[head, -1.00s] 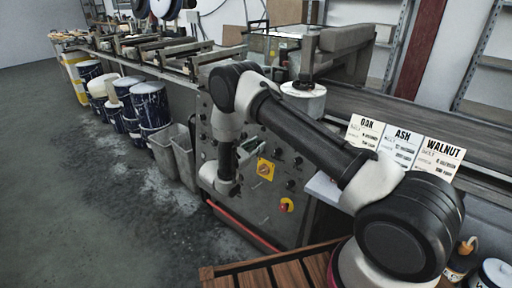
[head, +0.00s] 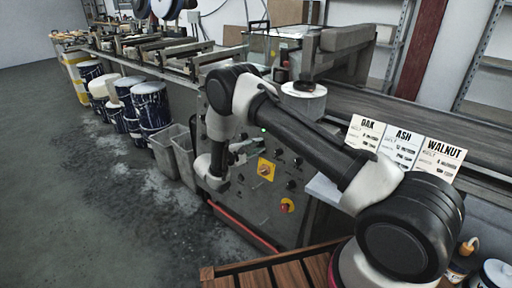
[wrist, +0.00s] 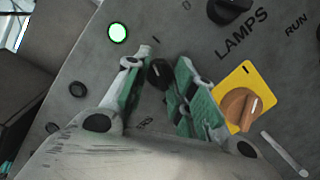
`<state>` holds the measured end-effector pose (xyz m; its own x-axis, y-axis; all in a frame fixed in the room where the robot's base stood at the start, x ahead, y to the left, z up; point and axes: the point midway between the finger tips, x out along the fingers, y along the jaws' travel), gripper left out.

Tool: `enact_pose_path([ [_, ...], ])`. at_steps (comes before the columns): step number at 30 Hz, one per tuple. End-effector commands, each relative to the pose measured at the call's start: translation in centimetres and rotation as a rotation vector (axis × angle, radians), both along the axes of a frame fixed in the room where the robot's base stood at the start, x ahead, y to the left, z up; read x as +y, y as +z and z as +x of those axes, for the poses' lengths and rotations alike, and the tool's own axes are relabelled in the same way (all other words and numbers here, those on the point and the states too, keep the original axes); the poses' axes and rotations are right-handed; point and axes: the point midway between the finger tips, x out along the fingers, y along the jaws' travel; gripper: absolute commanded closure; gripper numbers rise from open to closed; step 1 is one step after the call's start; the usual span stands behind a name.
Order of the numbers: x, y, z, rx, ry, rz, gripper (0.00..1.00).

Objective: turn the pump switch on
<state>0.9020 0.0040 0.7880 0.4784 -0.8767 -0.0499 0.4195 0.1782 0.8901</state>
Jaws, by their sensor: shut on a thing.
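A small black rotary switch (wrist: 158,73) sits on the grey control panel (wrist: 75,62). My gripper (wrist: 161,70) has its green-padded fingers on either side of this switch and is shut on it. The lettering below it is mostly hidden by the fingers, so I cannot read its name. A white mark shows just above the switch. A lit green lamp (wrist: 117,33) is up and left of it. In the head view my arm hides most of the gripper at the panel, and the green lamp (head: 263,129) is a small dot.
An orange knob on a yellow plate (wrist: 240,103) is right of the fingers. A black LAMPS knob (wrist: 228,9) is above. Grey bins (head: 172,150) and blue-splashed buckets (head: 150,103) stand left of the panel.

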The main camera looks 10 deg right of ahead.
Motion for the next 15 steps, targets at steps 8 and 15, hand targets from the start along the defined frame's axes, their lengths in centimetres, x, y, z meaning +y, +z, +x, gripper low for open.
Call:
enact_pose_path([
  [8, -0.05, -0.05, -0.09, -0.067, -0.018, 0.049, 0.98],
  [15, -0.07, -0.07, -0.11, -0.081, -0.021, 0.059, 0.98],
])
